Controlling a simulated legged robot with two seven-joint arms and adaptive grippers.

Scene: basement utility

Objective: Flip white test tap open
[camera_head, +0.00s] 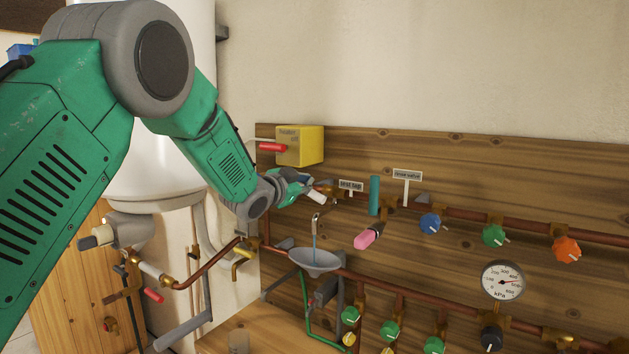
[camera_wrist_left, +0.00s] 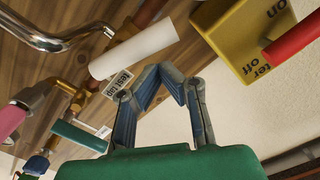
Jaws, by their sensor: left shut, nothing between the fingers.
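The white test tap handle (camera_head: 316,196) sits by the "test tap" label (camera_head: 351,185) on the wooden board, and slants outward. The handle (camera_wrist_left: 133,48) and label (camera_wrist_left: 117,84) also show in the left wrist view. My left gripper (camera_head: 305,180) is shut and empty, close beside the handle. In the wrist view its blue-grey fingertips (camera_wrist_left: 162,70) meet just below the handle; I cannot tell whether they touch it. A thin bluish stream (camera_head: 314,238) hangs from the metal spout (camera_head: 316,216) above the grey funnel (camera_head: 314,262). My right gripper is not in view.
A yellow box (camera_head: 308,147) with a red lever (camera_head: 272,147) is just above my gripper. A pink handle (camera_head: 368,236) and teal handle (camera_head: 375,195) are to the right, then blue, green and orange knobs. A pressure gauge (camera_head: 502,282) is lower right.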

